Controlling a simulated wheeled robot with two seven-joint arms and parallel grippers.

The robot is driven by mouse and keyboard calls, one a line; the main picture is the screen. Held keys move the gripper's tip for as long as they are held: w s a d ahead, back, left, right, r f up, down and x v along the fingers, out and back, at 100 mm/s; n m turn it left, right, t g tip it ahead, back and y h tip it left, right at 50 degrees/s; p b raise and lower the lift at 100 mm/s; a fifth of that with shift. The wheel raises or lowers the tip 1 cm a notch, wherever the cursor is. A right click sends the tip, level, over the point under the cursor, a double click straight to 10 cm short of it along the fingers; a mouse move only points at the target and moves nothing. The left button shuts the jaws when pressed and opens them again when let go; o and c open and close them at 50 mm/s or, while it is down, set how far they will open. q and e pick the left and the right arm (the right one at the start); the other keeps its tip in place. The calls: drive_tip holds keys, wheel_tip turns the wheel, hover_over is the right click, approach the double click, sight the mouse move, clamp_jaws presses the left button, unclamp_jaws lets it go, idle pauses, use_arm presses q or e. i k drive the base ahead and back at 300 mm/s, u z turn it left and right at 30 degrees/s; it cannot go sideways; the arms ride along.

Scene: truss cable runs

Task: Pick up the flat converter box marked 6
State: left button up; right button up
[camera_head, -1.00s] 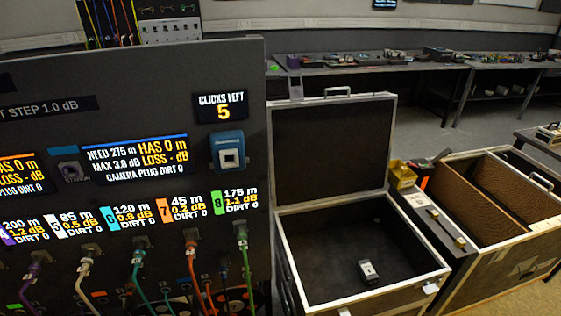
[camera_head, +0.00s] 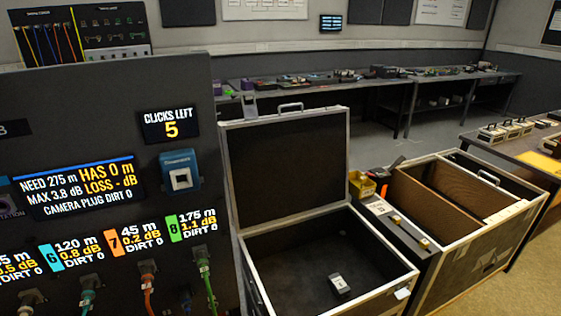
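No marking 6 can be read on any box in view. Several pale flat boxes (camera_head: 506,129) stand in a row on the table at the right, too small to read. The 6 that I can read is on a cable label (camera_head: 66,254) on the dark panel, beside "120 m". Neither of my grippers is in view.
The dark panel (camera_head: 105,110) with cables fills the left. Long benches (camera_head: 300,112) with small gear line the back wall. Floor is bare between benches and cases.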

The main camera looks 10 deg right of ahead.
sight(338, 285)
drive_tip(key=k, duration=0.5)
drive_tip(key=z, duration=1.8)
drive_tip(key=i, duration=1.5)
drive_tip(key=u, duration=2.3)
